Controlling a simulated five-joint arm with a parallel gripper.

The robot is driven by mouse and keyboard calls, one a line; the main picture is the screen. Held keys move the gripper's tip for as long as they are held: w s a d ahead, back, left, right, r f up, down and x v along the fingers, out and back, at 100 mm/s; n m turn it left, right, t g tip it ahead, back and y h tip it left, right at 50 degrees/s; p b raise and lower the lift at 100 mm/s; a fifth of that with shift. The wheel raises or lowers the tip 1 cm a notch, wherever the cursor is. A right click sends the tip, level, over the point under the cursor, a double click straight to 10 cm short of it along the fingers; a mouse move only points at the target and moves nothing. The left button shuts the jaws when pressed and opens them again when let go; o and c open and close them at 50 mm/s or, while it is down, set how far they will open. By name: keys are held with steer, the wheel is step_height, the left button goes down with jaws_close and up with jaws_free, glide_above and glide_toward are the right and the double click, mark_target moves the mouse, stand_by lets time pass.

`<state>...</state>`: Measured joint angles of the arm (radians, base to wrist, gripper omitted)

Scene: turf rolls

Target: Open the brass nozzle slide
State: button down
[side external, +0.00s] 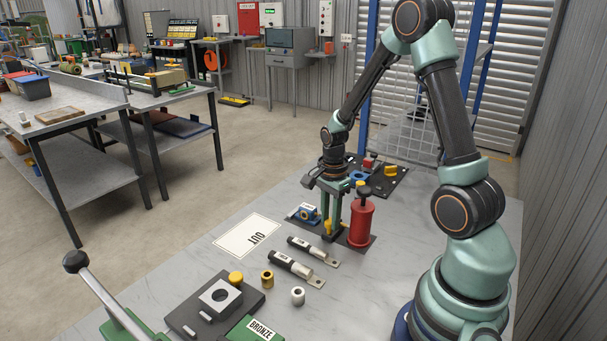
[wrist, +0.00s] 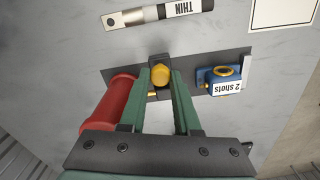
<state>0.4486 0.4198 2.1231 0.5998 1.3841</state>
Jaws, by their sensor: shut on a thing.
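A yellow-brass knob (wrist: 160,75) shows between my fingertips in the wrist view, on a dark fitting at the edge of a dark base plate. I take it for the nozzle slide's knob; it also shows in the side view (side external: 328,226), low beside my fingers. My gripper (side external: 335,222) points straight down, and its green fingers (wrist: 160,82) are shut on this knob. A red cylinder (side external: 361,224) stands upright close to the right of my fingers, on the same plate (side external: 360,244). The fingers hide part of the slide, and how far it is open cannot be told.
A blue block marked "2 shots" (wrist: 218,82) sits on the plate's other side. Two labelled cylindrical pieces (side external: 290,264) and a white "OUT" card (side external: 247,236) lie nearby. A dark fixture plate (side external: 388,182) with coloured parts is behind. The front holds a green "BRONZE" block (side external: 258,330).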

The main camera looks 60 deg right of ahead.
mark_target(330, 221)
steer(key=c, duration=0.6)
jaws_free()
steer(key=shift+w, duration=0.1)
step_height(330, 221, up, 12)
steer(key=shift+r, duration=0.1)
steer(key=shift+c, duration=0.4)
